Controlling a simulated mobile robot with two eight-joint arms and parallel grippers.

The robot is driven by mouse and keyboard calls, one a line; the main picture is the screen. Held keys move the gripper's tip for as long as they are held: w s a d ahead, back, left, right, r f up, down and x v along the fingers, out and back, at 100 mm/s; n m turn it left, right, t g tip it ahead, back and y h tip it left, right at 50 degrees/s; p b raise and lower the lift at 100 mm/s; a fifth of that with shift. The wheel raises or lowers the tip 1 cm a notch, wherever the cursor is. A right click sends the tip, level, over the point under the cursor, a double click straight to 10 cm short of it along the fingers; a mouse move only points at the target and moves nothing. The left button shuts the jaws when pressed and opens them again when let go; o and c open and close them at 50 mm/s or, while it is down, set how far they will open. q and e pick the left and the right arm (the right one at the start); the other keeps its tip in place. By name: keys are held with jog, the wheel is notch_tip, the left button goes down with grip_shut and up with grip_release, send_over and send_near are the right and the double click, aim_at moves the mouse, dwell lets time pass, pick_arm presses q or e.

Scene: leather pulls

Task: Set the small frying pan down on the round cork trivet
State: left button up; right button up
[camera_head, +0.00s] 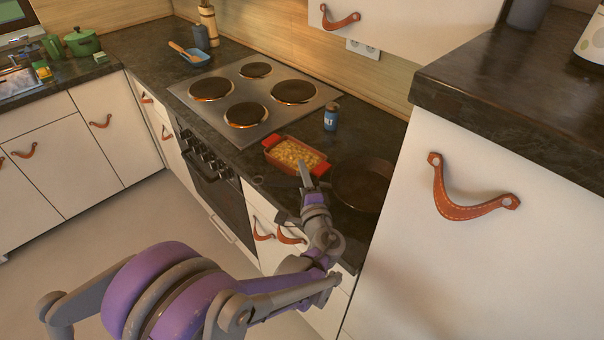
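The small frying pan (362,186) is dark and round. It is at the right end of the dark counter, beside the tall white cabinet. Its dark handle (278,182) points left, towards the counter's front edge. My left gripper (306,176) is at the handle, between its end and the pan's bowl. Whether the fingers are closed around the handle is too small to tell. I cannot make out the round cork trivet; the pan or my arm may hide it. I cannot tell whether the pan touches the counter. My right gripper is not in view.
An orange-red baking dish (295,155) of yellow food sits close to the pan's left. A blue shaker (331,116) stands behind it. The hob (256,94) with bare plates lies further left. The tall cabinet (480,200) bounds the right side.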

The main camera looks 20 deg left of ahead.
pick_arm(q)
jog(key=shift+r, duration=0.2)
jog(key=v, duration=1)
jog(key=shift+s+d+b, duration=0.2)
jog(key=shift+b, duration=0.1)
jog(key=shift+s+d+f, duration=0.1)
jog(key=shift+s+d, duration=0.2)
jog(key=shift+s, duration=0.3)
jog(key=s+a+f+n+g+h, duration=0.4)
jog(key=s+a+f+n+g, duration=0.25)
jog(key=s, duration=0.25)
jog(key=s+d+f+n+g+h, duration=0.1)
jog(key=s+d+f+n+h, duration=0.1)
jog(key=s, duration=0.3)
jog(key=s+d+f+n+g+h, duration=0.2)
jog(key=s+d+n+h, duration=0.1)
jog(key=s+d+h, duration=0.1)
jog(key=shift+s+d+h, duration=0.2)
jog(key=shift+s+h, duration=0.2)
jog(key=shift+h, duration=0.1)
